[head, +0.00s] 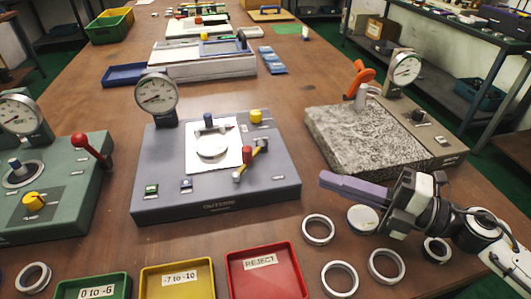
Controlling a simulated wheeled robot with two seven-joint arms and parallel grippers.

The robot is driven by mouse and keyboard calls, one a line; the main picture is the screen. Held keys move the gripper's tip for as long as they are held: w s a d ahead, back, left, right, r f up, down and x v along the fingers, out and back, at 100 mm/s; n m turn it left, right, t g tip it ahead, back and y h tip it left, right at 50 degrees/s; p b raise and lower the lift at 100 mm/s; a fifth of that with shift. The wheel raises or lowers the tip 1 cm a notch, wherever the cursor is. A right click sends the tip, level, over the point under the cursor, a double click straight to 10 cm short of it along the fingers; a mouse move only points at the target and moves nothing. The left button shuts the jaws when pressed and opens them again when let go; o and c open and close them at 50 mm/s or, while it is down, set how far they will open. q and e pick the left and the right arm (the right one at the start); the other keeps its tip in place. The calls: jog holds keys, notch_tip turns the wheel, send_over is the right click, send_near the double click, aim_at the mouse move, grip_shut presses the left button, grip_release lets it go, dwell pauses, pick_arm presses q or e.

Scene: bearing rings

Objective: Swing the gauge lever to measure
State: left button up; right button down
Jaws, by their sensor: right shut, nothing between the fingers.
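A blue-grey gauge station (215,200) stands in the middle, with a round dial (157,94) at its back left. A white plate (213,146) with a round pale part sits on its top. A small lever with red and yellow parts (247,160) is at its right front. A green station at the left has a red-knobbed lever (92,150), and a granite station (365,140) at the right has an orange lever (359,78). My right gripper (328,180) is shut and empty, its purple fingers pointing left in front of the granite station, apart from every lever.
Steel rings (318,230) lie at the front right, several of them under or near my right arm. Green (92,287), yellow (177,280) and red (265,272) trays line the front edge. Another ring (33,277) lies at the front left. More equipment stands farther back.

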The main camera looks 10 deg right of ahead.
jog(key=shift+w+a, duration=0.3)
jog(key=shift+a, duration=0.1)
jog(key=p, duration=0.2)
send_near(251, 154)
jog(key=x, duration=0.5)
jog(key=shift+w+a+r, duration=0.1)
jog(key=shift+w, duration=0.1)
jog(key=shift+w+a, duration=0.3)
jog(key=shift+a, duration=0.1)
jog(key=shift+p, duration=0.3)
